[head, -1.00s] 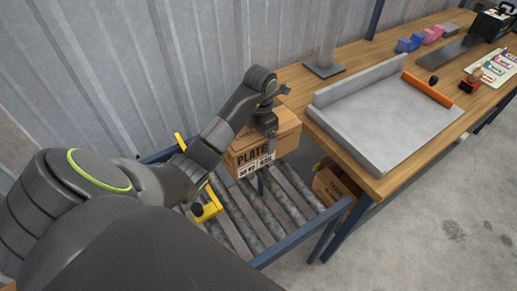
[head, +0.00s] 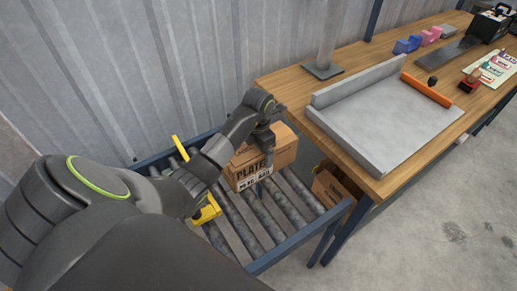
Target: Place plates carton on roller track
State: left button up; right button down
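The plates carton (head: 281,158) is a brown box with "PLATES" printed on its near face. It sits at the far part of the roller track (head: 256,226); I cannot tell whether its base rests fully on the rollers. My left gripper (head: 268,160) comes down over the carton's top, with a finger against the printed face, and appears shut on the carton. The other finger is hidden. My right gripper is not in view.
A second brown carton (head: 333,190) is below, between the track and the wooden workbench (head: 385,183). A grey metal tray (head: 385,115) lies on the bench. Yellow guides (head: 207,212) stand on the track near my arm. The near rollers are clear.

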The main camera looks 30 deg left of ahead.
pick_arm(q)
jog(key=shift+o, duration=0.9)
jog(key=shift+r, duration=0.15)
notch_tip(320, 180, up, 6)
jog(key=shift+f, duration=0.2)
notch_tip(320, 180, up, 4)
jog(key=p, duration=0.5)
jog(key=shift+r, duration=0.15)
jog(key=shift+r+p, duration=1.05)
jog(key=shift+p, duration=0.15)
jog(key=shift+s+d+f, duration=0.1)
